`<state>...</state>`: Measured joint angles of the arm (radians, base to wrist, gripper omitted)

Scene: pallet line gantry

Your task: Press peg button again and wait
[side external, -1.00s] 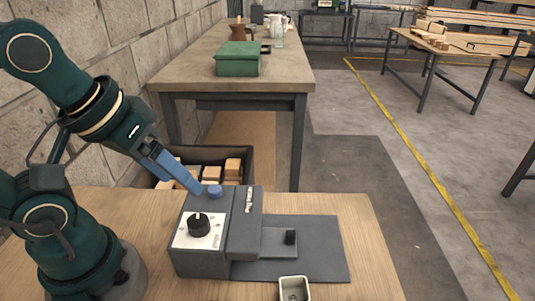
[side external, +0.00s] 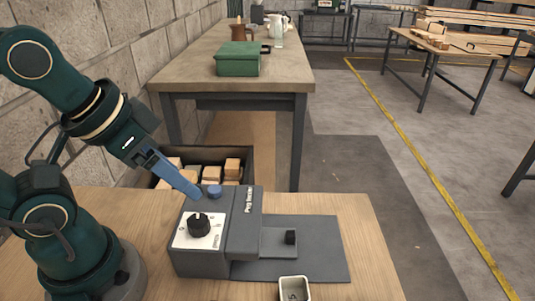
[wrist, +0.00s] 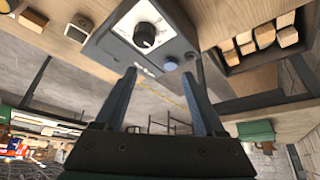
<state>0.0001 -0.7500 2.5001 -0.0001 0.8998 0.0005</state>
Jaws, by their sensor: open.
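The peg feeder (side external: 245,225) is a grey box on the wooden bench, with a white dial plate and black knob (side external: 199,225). My gripper (side external: 196,192) has blue fingers, spread apart and empty in the wrist view (wrist: 160,68). In the side view its tips are just left of the button, seemingly close; I cannot tell whether they touch it.
A small pale cup (side external: 295,281) stands at the bench's front edge. A dark bin (side external: 251,154) of wooden blocks lies behind. A green box (side external: 238,60) is on the far table.

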